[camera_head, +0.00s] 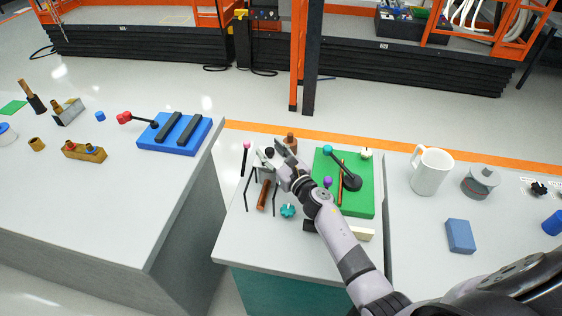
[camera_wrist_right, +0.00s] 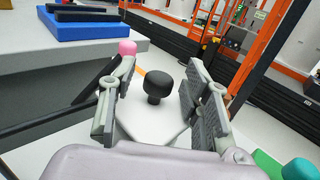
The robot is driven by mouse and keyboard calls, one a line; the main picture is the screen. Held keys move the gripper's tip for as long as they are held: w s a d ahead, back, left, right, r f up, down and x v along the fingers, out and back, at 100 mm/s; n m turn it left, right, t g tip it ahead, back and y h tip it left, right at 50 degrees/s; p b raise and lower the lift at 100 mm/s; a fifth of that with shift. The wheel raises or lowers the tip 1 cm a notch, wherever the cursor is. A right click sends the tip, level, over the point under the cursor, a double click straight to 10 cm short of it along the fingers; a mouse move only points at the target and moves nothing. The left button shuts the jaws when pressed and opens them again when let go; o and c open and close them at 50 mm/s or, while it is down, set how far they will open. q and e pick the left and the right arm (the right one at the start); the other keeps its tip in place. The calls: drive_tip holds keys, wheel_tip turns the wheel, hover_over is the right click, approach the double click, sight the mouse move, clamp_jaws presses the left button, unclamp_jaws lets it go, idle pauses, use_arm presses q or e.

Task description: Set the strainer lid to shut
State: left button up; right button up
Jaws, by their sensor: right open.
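My right gripper (camera_head: 267,157) is over the left part of the middle table. In the right wrist view its two fingers (camera_wrist_right: 155,100) are apart, one on each side of a black knob (camera_wrist_right: 158,85). The knob appears between the fingers with gaps on both sides, and I see no contact. The black knob also shows in the head view (camera_head: 269,152), at the fingertips. I cannot tell whether it belongs to the strainer lid; what lies under it is partly hidden by the gripper. No part is clearly recognisable as the strainer lid. My left gripper is not in view.
A pink-tipped dark rod (camera_head: 247,146) stands left of the gripper. A green board (camera_head: 358,205) with a teal-knobbed lever (camera_head: 340,165) lies to its right. A brown cylinder (camera_head: 264,195) and a teal knob (camera_head: 288,211) are nearer. A mug (camera_head: 430,172) stands on the right table.

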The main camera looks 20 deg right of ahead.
drive_tip(key=s+d, duration=0.2)
drive_tip(key=s, duration=0.9)
